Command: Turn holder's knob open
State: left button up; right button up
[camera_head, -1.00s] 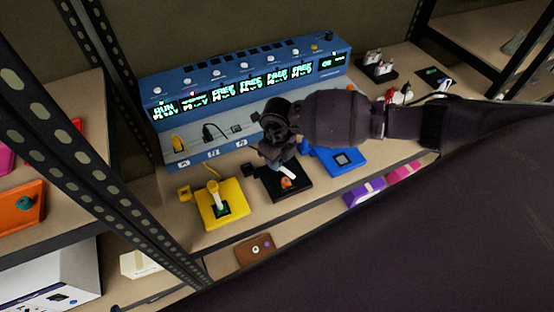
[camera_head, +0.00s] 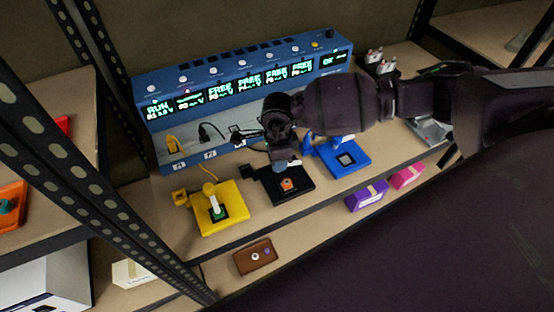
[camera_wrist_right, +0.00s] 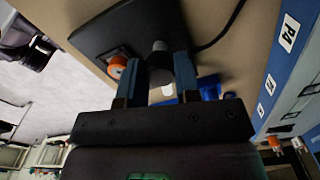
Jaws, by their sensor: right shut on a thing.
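The black holder (camera_head: 297,193) stands on the shelf between a yellow and a blue holder, with an orange piece (camera_head: 287,184) on its top. It fills the top of the right wrist view (camera_wrist_right: 135,28). My right gripper (camera_head: 281,165) is over the back part of this holder. In the right wrist view its two blue-grey fingers (camera_wrist_right: 156,72) are shut on a grey knob (camera_wrist_right: 159,46) beside the orange piece. In the head view my gripper hides the knob, so its angle cannot be told there. My left gripper is not in view.
A blue unit with lit displays (camera_head: 240,95) stands behind the holders. The yellow holder (camera_head: 232,195) with a white lever is at left, the blue holder (camera_head: 358,148) at right. A brown box (camera_head: 256,257) and purple box (camera_head: 367,196) lie lower down. Black rack posts border the left.

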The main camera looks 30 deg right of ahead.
jog(key=shift+n+b, duration=0.4)
jog(key=shift+n, duration=0.9)
jog(key=shift+r, duration=0.1)
jog(key=shift+n, duration=0.3)
jog(key=o, duration=0.9)
jog(key=shift+o, duration=0.2)
notch_tip(320, 180, up, 11)
jog(key=shift+p, duration=0.3)
jog(key=shift+a, duration=0.1)
